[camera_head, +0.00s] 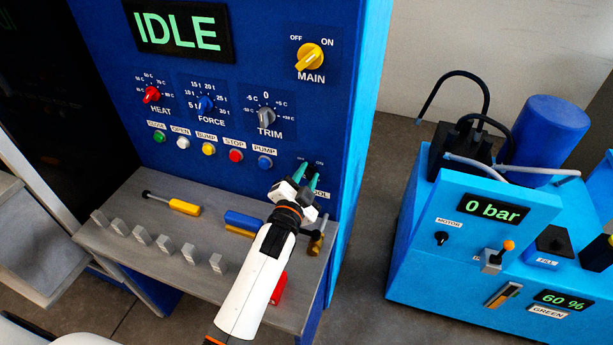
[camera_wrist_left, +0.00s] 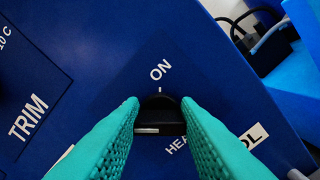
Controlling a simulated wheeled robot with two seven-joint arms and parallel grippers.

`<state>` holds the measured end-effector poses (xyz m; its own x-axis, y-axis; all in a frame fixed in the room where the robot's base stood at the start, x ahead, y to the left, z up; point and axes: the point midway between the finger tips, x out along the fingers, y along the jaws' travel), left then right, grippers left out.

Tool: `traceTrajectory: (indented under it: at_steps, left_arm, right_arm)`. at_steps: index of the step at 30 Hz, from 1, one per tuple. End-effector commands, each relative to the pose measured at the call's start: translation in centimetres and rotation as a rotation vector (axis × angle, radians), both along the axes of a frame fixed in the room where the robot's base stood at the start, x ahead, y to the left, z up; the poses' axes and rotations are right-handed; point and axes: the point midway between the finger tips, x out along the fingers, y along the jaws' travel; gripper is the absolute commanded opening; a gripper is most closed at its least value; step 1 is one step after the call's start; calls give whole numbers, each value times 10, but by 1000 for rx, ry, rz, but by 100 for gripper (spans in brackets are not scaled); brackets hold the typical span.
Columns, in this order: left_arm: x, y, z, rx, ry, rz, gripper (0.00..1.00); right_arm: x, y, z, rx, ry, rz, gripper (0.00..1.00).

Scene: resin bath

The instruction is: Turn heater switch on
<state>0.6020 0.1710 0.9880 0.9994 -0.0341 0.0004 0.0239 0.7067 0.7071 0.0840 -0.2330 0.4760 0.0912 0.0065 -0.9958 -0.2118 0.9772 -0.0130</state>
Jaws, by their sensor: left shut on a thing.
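The heater switch is a black rotary knob (camera_wrist_left: 160,118) on the blue panel, seen in the left wrist view. A white "ON" label and a small tick sit above it, and a short white line shows on the knob's left part. Small "OFF" and "ON" labels show above the fingers. My right gripper is not in view.
The panel has an "IDLE" display (camera_head: 180,31), a yellow MAIN switch (camera_head: 310,56), a grey TRIM knob (camera_head: 266,117) and a blue PUMP button (camera_head: 265,162). The shelf below holds a yellow-handled tool (camera_head: 185,207) and small grey blocks. A blue machine (camera_head: 420,240) stands right.

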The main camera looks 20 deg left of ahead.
Motion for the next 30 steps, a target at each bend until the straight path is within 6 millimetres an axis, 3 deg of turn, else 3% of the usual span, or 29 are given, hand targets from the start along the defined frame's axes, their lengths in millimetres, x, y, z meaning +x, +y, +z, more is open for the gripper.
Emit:
traceTrajectory:
  at_steps: [11, 30]
  left_arm:
    - [0, 0, -1, 95, -2, 0, 6]
    - [0, -1, -3, 664, -22, -2, 6]
  right_arm:
    - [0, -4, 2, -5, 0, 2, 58]
    - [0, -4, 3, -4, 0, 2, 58]
